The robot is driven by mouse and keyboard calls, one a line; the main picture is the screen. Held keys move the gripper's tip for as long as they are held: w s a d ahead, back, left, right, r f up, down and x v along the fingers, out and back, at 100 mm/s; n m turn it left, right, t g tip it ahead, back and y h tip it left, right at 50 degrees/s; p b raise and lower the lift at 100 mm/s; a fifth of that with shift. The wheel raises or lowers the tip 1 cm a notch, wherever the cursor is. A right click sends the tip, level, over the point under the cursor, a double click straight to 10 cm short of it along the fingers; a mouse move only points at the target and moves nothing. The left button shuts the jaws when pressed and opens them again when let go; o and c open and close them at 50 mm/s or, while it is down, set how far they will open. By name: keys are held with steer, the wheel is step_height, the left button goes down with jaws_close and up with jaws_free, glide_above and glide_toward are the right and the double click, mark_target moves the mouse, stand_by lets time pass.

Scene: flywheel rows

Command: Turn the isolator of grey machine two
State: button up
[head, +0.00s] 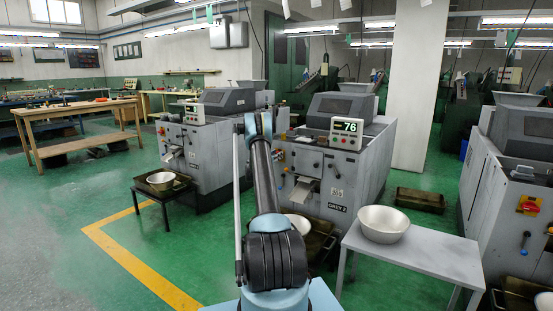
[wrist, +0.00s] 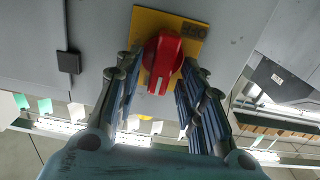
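Grey machine two (head: 345,165), labelled GREY 2, stands in the middle of the head view, with a display reading 76 on top. Its isolator, a red knob (wrist: 163,62) on a yellow plate (wrist: 200,33), fills the upper middle of the wrist view. My gripper (wrist: 160,68) is open, with one finger on each side of the red knob. A small gap seems to show on both sides; I cannot tell whether a finger touches. In the head view my arm hides the isolator and my gripper.
Another grey machine (head: 205,140) stands to the left. One at the right (head: 495,180) has its own red-and-yellow isolator (head: 529,205). A white bowl (head: 383,223) stands on a grey table (head: 420,258) at front right. The green floor at left is clear around a yellow line (head: 135,262).

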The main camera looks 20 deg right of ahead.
steer(key=shift+w+d, duration=0.25)
steer(key=shift+d, duration=0.05)
steer(key=shift+c, duration=0.3)
jaws_close()
